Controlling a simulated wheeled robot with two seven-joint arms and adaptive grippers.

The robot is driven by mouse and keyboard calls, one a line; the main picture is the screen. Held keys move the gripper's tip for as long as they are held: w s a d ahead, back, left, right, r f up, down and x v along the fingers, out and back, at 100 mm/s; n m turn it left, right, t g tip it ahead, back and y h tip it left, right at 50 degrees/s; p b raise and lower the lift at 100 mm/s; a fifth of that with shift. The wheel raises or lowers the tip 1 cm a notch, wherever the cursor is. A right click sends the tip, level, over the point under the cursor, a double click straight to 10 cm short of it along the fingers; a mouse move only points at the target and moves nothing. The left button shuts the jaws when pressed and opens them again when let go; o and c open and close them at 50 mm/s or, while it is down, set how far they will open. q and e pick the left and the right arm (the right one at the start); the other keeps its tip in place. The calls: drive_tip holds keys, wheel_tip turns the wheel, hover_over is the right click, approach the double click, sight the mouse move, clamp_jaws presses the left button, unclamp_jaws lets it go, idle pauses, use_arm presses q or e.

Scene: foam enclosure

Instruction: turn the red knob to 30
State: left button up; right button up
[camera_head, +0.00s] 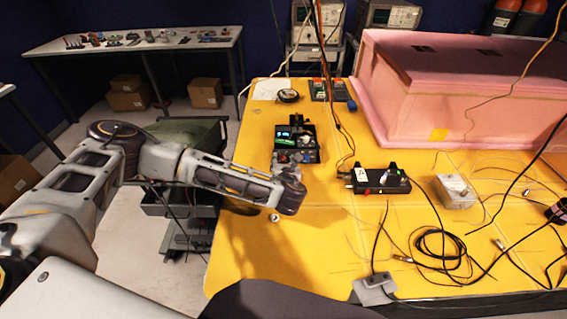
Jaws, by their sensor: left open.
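A small black instrument (310,133) with a lit green-blue display stands on the yellow table (250,240), left of the middle. My left arm reaches in from the left, and its gripper (288,164) is at the near side of this instrument, in front of its lower face. The gripper is open; its fingers are small and partly merge with the instrument behind them. I cannot make out a red knob or any scale marks there; the gripper and wrist may hide them. My right gripper is not in view.
A black box (381,180) with cables stands right of the instrument. A grey metal box (455,191) and looped black cables (440,245) lie further right. A pink foam enclosure (455,90) fills the back right. Wires hang above the table. The table's front left is mostly clear.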

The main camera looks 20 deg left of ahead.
use_arm(q)
drive_tip(key=v, duration=1.1)
drive_tip(key=shift+s+d+r, duration=0.1)
drive_tip(key=shift+s+d, duration=0.05)
drive_tip(key=shift+s, duration=0.15)
drive_tip(key=shift+s, duration=0.1)
idle(0.3)
